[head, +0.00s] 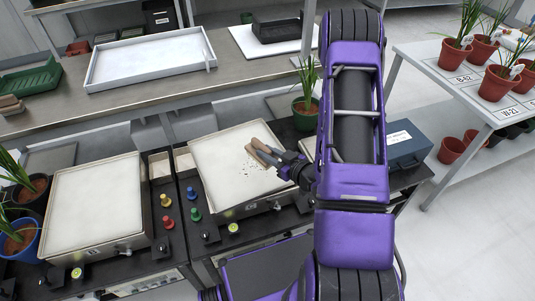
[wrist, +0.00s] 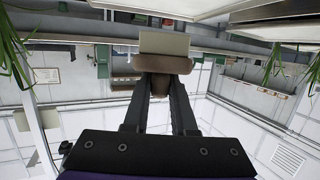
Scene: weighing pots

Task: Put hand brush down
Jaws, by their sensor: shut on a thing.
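My gripper (head: 270,156) reaches in from the right over the white top of the right-hand scale (head: 215,155) in the head view. It is shut on the hand brush (head: 258,146), which has a brown wooden body. In the wrist view the brush (wrist: 150,63) sits crosswise at the fingertips (wrist: 160,85), with a pale, flat bristle part beyond the wood. Dark crumbs lie on the white top beside the brush. I cannot tell whether the brush touches the surface.
A second white-topped scale (head: 95,205) stands at left. Coloured knobs (head: 194,214) sit between the scales. A potted plant (head: 306,112) stands behind my gripper, and a blue-grey case (head: 405,148) is at right. A white tray (head: 150,58) lies on the back bench.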

